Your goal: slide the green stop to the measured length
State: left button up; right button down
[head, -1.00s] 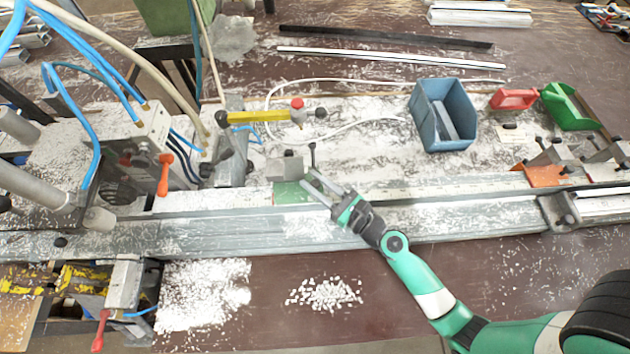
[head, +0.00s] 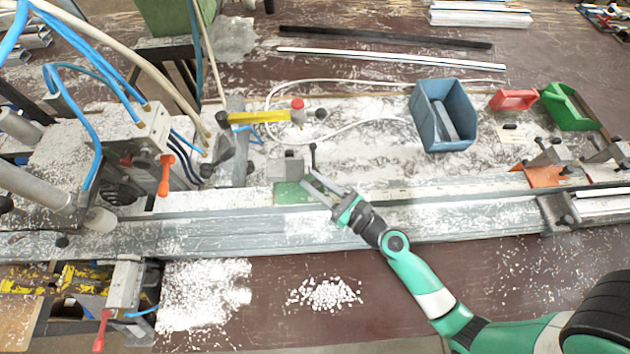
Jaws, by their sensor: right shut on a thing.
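The green stop (head: 291,193) sits on the long metal rail (head: 420,217), left of the picture's middle. It has a flat green plate, a grey block on top and a small dark-knobbed lever at its right. My right gripper (head: 311,182) reaches in from the lower right and is shut on the stop at its right side; the exact contact is hard to see. A pale scale strip (head: 410,192) runs along the rail to the right of the stop. My left gripper is not in view.
A clamp machine with blue hoses (head: 130,150) stands left of the stop. A blue bin (head: 442,115), a red bin (head: 513,100) and a green bin (head: 570,107) are behind the rail. An orange bracket (head: 547,175) is at the right. The rail between stop and bracket looks clear.

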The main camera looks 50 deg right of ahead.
jog(key=c, duration=0.6)
grip_release()
jog(key=shift+c, duration=0.2)
jog(key=s+b, duration=0.2)
jog(key=s, duration=0.8)
jog(key=shift+s+f, duration=0.15)
jog(key=shift+s, duration=0.7)
jog(key=shift+a, duration=0.1)
